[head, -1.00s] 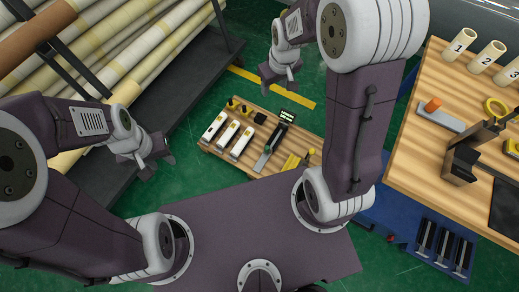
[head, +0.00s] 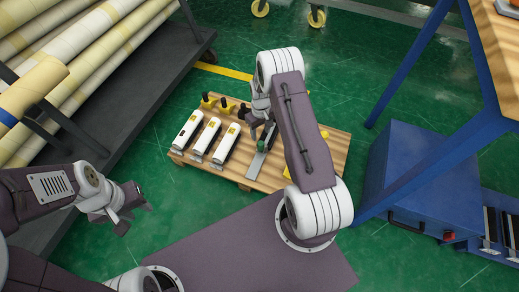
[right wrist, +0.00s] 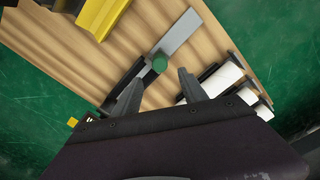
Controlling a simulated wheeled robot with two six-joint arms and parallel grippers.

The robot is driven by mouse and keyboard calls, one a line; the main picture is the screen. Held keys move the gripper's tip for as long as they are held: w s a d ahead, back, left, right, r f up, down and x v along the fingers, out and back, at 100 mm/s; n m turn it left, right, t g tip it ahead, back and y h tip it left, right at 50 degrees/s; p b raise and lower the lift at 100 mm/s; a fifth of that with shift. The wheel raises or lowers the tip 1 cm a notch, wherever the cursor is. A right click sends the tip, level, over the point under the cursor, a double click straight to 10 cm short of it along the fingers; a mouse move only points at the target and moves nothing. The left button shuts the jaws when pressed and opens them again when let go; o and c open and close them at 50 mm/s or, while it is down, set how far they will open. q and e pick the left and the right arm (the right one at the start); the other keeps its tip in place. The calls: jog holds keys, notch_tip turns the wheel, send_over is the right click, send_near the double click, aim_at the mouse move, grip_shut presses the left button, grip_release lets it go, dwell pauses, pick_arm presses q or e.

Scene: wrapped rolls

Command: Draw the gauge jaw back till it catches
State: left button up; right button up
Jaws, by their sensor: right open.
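The gauge lies on the wooden board. It has a flat grey bar (right wrist: 180,34), a dark body and a round green knob (right wrist: 160,63), which I take to be on its jaw. In the head view the gauge's grey bar (head: 256,165) shows beside my right arm, which hides part of the gauge. My right gripper (right wrist: 159,90) is open, its fingers pointing toward the gauge with the green knob in line with the gap. In the head view my right gripper (head: 261,127) is over the board. My left gripper (head: 130,208) is away to the left, seemingly empty; its jaw opening is unclear.
The wooden board (head: 233,171) also holds three white-bodied tools (head: 206,137), yellow-and-black pieces (head: 226,105) and a yellow item (right wrist: 99,14). A rack of wrapped rolls (head: 85,55) stands left. A blue cabinet (head: 415,180) stands right. Green floor lies around the board.

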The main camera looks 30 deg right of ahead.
aim_at(261, 143)
notch_tip(261, 143, down, 9)
jog(key=b, duration=0.6)
jog(key=shift+b, duration=0.35)
jog(key=shift+r, duration=0.1)
grip_shut()
dwell(0.6)
